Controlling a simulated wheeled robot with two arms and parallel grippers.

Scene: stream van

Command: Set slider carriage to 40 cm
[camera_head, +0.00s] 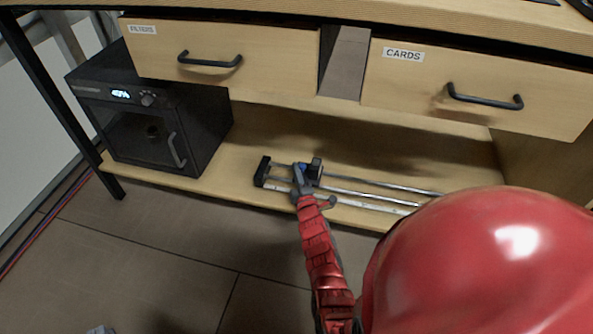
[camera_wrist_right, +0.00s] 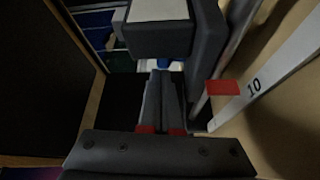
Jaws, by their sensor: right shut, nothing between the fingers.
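The slider lies on the low shelf, with two metal rails (camera_head: 375,194) running right from a dark end block (camera_head: 262,171). Its dark carriage (camera_head: 316,168) is near the left end. In the right wrist view the carriage (camera_wrist_right: 207,40) is a dark block with a pale top piece. A red pointer (camera_wrist_right: 222,88) is beside the "10" on the white scale (camera_wrist_right: 275,72). My right gripper (camera_head: 299,173) is at the carriage's left side; its fingers (camera_wrist_right: 163,78) are shut and empty. Contact with the carriage is unclear. A grey tip at the bottom left may be my left gripper (camera_head: 100,330).
A black oven-like box (camera_head: 150,115) with a lit display stands left on the shelf. Drawers labelled FILTERS (camera_head: 260,60) and CARDS (camera_head: 425,90) hang above the slider; the CARDS drawer sticks out. The floor (camera_head: 170,260) in front is clear.

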